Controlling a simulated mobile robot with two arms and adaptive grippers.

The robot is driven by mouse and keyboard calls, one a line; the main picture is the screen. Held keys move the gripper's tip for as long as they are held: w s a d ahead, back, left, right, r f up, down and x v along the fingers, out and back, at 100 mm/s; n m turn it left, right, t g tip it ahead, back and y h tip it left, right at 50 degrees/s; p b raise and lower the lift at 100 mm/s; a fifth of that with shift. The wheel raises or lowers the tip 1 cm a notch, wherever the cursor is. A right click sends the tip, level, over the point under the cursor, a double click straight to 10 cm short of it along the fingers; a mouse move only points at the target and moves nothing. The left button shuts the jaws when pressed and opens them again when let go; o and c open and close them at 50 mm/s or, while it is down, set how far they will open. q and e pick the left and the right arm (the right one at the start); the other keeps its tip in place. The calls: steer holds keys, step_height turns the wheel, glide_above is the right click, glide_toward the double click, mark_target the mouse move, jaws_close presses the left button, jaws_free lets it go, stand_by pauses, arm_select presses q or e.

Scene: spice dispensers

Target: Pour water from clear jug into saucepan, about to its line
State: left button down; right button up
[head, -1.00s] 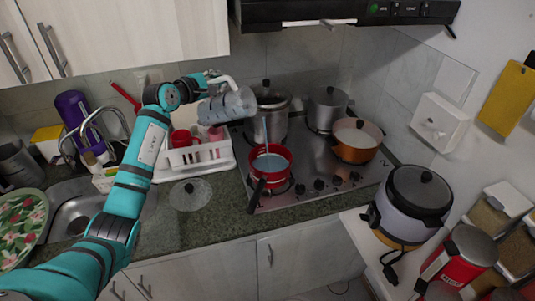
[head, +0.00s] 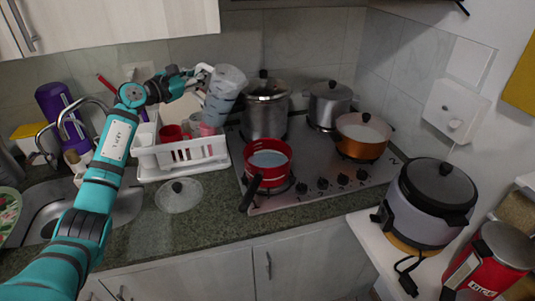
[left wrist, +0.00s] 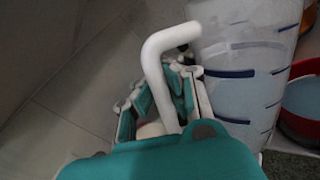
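The clear jug (head: 223,95) is held up above the dish rack, left of the stove, nearly upright with a slight tilt. My left gripper (head: 203,76) is shut on its white handle; in the left wrist view the gripper (left wrist: 160,100) closes around the handle (left wrist: 160,62), beside the jug's wall with blue marks (left wrist: 235,72). The red saucepan (head: 283,176) stands on the front left of the stove with bluish water in it. Its line cannot be made out. No stream falls from the jug. The saucepan's rim also shows in the left wrist view (left wrist: 297,125). My right gripper is out of view.
A white dish rack (head: 185,158) with cups is below the jug. A tall steel pot (head: 265,112), a lidded pot (head: 328,104) and an orange pan (head: 360,147) share the stove. A glass lid (head: 179,195) lies on the counter. A rice cooker (head: 428,205) stands right.

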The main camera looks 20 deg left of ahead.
arm_select(q)
steer(key=shift+a+f+n+t+b, duration=0.8)
steer(key=shift+a+f+n+b, duration=1.2)
steer(key=shift+f+b, duration=1.95)
steer(key=shift+n+h, duration=0.3)
step_height(320, 180, up, 5)
steer(key=p, duration=0.3)
steer(key=shift+d+r, duration=0.15)
